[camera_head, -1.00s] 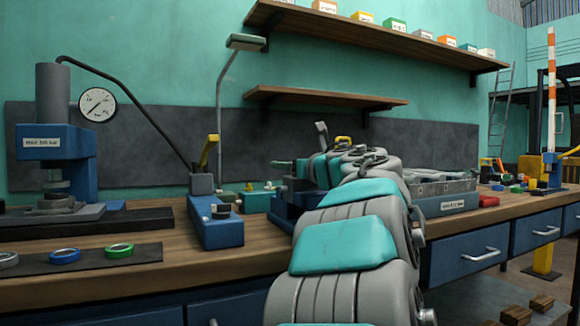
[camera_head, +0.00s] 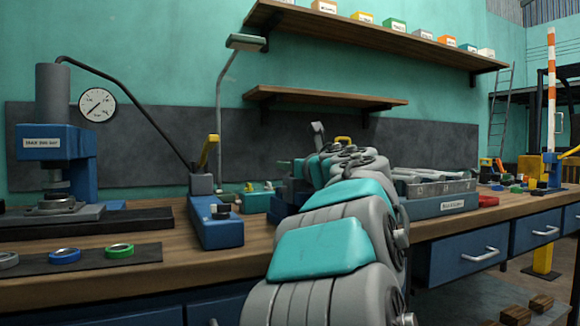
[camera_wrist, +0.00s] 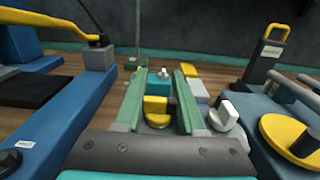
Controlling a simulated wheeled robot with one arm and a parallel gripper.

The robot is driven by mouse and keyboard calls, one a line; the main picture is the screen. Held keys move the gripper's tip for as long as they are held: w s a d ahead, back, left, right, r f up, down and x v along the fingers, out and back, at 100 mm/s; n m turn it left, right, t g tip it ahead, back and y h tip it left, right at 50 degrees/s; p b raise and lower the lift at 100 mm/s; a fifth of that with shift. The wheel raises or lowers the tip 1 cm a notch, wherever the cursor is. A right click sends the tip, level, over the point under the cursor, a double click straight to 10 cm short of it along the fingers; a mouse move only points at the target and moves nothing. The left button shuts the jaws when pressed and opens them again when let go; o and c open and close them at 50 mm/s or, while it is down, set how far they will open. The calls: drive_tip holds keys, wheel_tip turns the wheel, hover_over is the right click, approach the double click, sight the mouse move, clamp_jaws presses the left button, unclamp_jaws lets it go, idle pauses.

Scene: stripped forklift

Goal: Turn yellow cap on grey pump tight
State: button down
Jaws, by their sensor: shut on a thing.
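The narrow contact edges are hard to see. The pump body below is mostly hidden by the gripper. In the head view my arm covers the cap and most of the work spot; a blue block (camera_head: 284,202) shows beside the arm.
In the wrist view a blue tool with a yellow lever (camera_wrist: 60,27) stands left. A blue fixture with a yellow disc (camera_wrist: 292,137) and a pale knob (camera_wrist: 224,115) are close on the right. A teal box (camera_head: 257,197) lies behind. A grey tray (camera_head: 440,187) stands right of my arm.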

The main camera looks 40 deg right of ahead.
drive_tip(key=shift+r+m+g+h+p, duration=0.15)
drive_tip(key=shift+m+g+h+p, duration=0.25)
drive_tip(key=shift+m+h, duration=0.55)
drive_tip(key=shift+s+d+h, duration=0.1)
drive_tip(key=shift+d+h, duration=0.15)
drive_tip(key=shift+h, duration=0.5)
drive_tip(key=c, duration=0.5)
unclamp_jaws()
drive_tip(key=v, duration=0.7)
drive_tip(key=shift+s+a, duration=0.2)
drive_tip(key=shift+s, duration=0.15)
